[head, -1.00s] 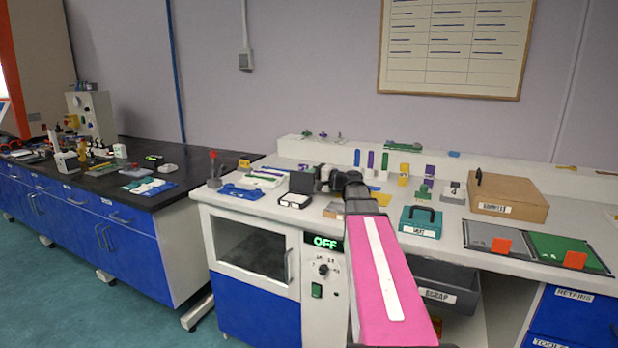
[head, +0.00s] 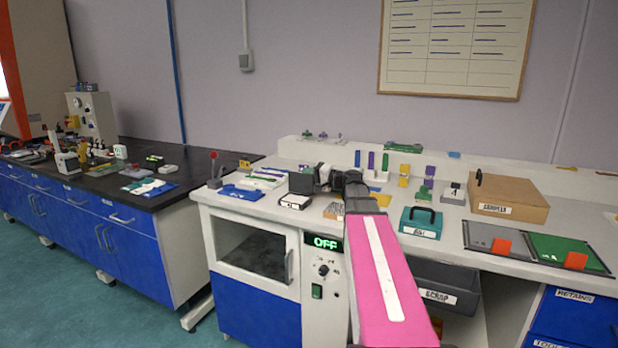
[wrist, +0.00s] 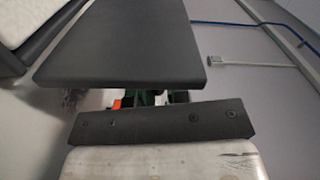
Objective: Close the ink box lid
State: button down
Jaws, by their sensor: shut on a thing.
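The ink box (head: 295,201) is a small white box with a label on its front, on the light bench top. Its dark lid (head: 301,183) stands up, open, at the back of the box. My gripper (head: 321,182) is right beside the lid, on its right; its fingertips are too small to make out in the head view. In the wrist view the lid (wrist: 125,45) is a broad dark panel close ahead, with part of the box (wrist: 18,28) at upper left. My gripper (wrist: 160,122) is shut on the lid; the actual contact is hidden.
A teal case with a handle (head: 420,224) stands right of my arm. A wooden box (head: 512,203) and grey and green trays (head: 541,254) are farther right.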

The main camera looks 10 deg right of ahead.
aim_at(302, 175)
jog(key=n, duration=0.1)
jog(key=s+a+n, duration=0.1)
jog(key=n, duration=0.1)
jog(key=s+r+n, duration=0.1)
jog(key=shift+s+a, duration=0.25)
jog(key=shift+a, duration=0.15)
jog(key=shift+s+a+r+n, duration=0.1)
jog(key=shift+s+a+n, duration=0.15)
jog(key=shift+n, duration=0.5)
jog(key=shift+s+a+n, duration=0.2)
jog(key=shift+s+n, duration=0.1)
jog(key=shift+n, duration=0.5)
jog(key=shift+s+a+r+n, duration=0.1)
jog(key=shift+s+a+n, duration=0.15)
jog(key=shift+n, duration=0.5)
jog(key=c, duration=1.2)
grip_release()
jog(key=shift+o, duration=0.2)
